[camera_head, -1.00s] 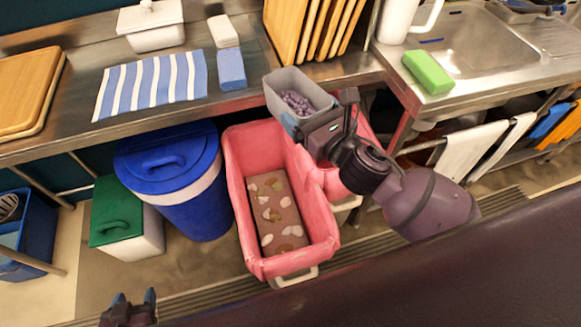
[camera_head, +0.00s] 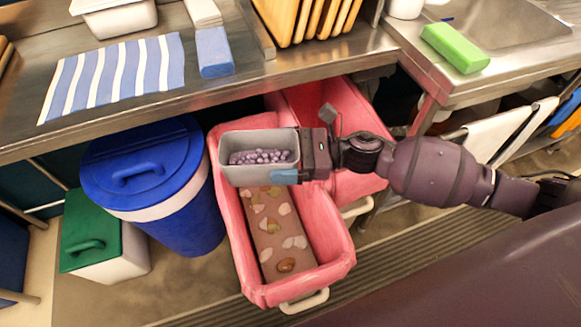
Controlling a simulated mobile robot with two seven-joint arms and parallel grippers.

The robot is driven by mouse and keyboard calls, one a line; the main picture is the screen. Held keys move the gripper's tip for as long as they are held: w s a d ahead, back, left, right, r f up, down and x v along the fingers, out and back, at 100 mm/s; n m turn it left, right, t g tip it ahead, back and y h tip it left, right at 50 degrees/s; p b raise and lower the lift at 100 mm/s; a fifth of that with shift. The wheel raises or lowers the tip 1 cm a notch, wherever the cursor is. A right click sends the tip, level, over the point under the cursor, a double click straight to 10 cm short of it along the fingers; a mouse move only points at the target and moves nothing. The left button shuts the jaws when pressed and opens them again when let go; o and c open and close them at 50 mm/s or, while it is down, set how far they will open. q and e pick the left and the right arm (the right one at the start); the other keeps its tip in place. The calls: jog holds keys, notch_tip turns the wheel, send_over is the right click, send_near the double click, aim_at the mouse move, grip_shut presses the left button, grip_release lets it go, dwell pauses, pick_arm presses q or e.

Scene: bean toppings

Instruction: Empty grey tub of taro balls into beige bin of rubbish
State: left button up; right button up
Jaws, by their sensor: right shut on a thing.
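The grey tub (camera_head: 226,146) holds purple taro balls (camera_head: 262,157) and looks roughly level. My right gripper (camera_head: 297,165) is shut on its right end and holds it above the back part of a pink bin (camera_head: 345,245). That bin is open and has a brown layer of rubbish with pale and brown bits (camera_head: 272,228) inside. The tub hides the bin's back part. No clearly beige open bin shows. My left gripper is out of view.
A second pink bin (camera_head: 325,100) is behind and right. A blue lidded bin (camera_head: 180,220) and a white bin with a green lid (camera_head: 85,235) stand left. The steel counter edge (camera_head: 130,130) runs behind, with a striped cloth (camera_head: 115,75) and green sponge (camera_head: 455,48).

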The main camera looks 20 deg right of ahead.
pick_arm(q)
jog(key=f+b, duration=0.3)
jog(key=b, duration=0.1)
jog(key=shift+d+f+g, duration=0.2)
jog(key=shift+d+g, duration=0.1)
pick_arm(e)
notch_tip(320, 180, down, 7)
jog(key=d+n+g+y, duration=0.1)
jog(key=d+n+g, duration=0.2)
jog(key=g, duration=0.3)
jog(key=shift+f+n, duration=0.15)
jog(key=shift+n, duration=0.55)
jog(key=shift+f, duration=0.1)
